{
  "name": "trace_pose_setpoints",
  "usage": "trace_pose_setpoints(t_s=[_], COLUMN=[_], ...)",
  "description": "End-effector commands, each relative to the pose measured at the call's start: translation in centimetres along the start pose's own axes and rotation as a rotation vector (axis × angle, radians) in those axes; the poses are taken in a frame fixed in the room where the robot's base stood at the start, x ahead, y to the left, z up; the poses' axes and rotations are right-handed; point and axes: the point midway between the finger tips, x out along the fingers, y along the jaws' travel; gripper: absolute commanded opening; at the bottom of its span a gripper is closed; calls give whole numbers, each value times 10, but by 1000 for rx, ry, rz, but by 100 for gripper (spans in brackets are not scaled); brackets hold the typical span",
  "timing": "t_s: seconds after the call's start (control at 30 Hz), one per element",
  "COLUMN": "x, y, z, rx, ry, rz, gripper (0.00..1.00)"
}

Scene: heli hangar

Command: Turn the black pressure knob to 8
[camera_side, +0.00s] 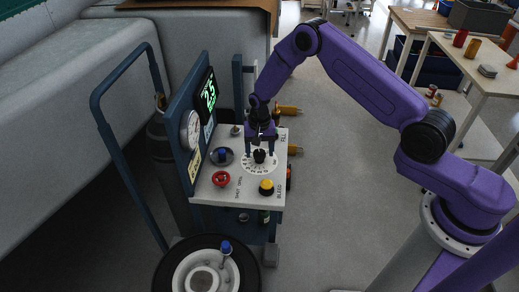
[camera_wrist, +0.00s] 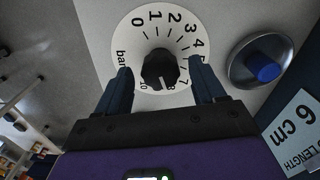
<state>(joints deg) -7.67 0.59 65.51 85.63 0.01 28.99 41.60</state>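The black pressure knob (camera_side: 259,157) stands on a white round dial (camera_side: 248,166) on top of the cart panel. The wrist view shows the knob (camera_wrist: 160,68) inside the dial's printed numbers (camera_wrist: 176,17), which run from 0 to 10 with "bar" at the side. A small pale mark shows on the knob's lower side, towards the 8; its exact aim is hard to tell. My gripper (camera_side: 261,146) points down over the knob. In the wrist view my gripper (camera_wrist: 164,82) is open, one finger on each side of the knob, with gaps visible.
A blue knob on a grey disc (camera_side: 222,156), a red knob (camera_side: 221,179) and a yellow-topped knob (camera_side: 266,187) sit close by on the panel. An upright panel with a green display (camera_side: 208,95) and gauge (camera_side: 190,130) stands at the left. Yellow fittings (camera_side: 289,110) stick out at the right.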

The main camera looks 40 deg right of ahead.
Motion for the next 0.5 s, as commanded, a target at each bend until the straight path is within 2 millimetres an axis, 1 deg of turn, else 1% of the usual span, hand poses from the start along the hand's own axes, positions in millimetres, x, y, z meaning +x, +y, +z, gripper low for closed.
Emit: trace_pose_setpoints(t_s=[0.17,0.27,0.37,0.47,0.5], x=[0,-4,-14,-30,-38], y=[0,0,-1,-1,-1], z=[0,-1,-1,-1,-1], rx=[0,0,0,0,-1], ry=[1,2,4,4,5], rz=[-1,-2,-3,-3,-4], gripper=[69,69,69,69,69])
